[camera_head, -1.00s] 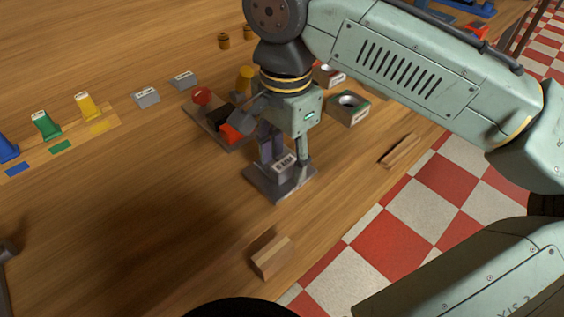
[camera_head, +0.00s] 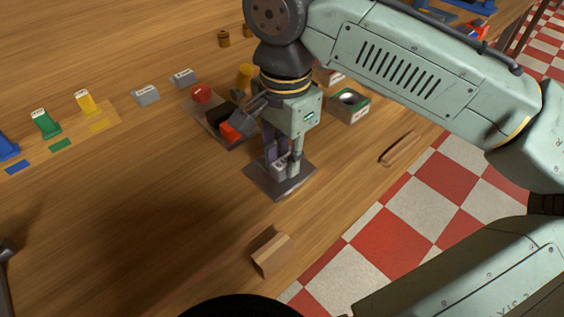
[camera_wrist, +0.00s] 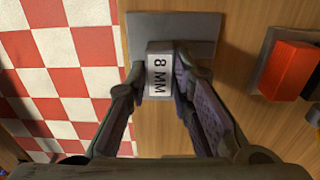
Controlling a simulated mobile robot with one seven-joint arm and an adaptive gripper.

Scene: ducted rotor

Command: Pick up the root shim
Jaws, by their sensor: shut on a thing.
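The root shim, as I take it, is a small grey block (camera_wrist: 159,75) with a white label reading 8 MM. It sits on a flat grey plate (camera_head: 294,188) near the table's front edge. My gripper (camera_head: 281,167) points down over the plate and is shut on the block, one finger on each side. In the wrist view the fingers touch the block's left and right sides, and the label faces the camera. In the head view the fingers partly hide the block. I cannot tell whether it touches the plate.
A dark tray with a red block (camera_head: 230,132) and red knob (camera_head: 201,95) stands close behind my gripper. Two labelled grey blocks (camera_head: 146,95) (camera_head: 183,78) lie farther back. A wooden block (camera_head: 271,250) lies in front.

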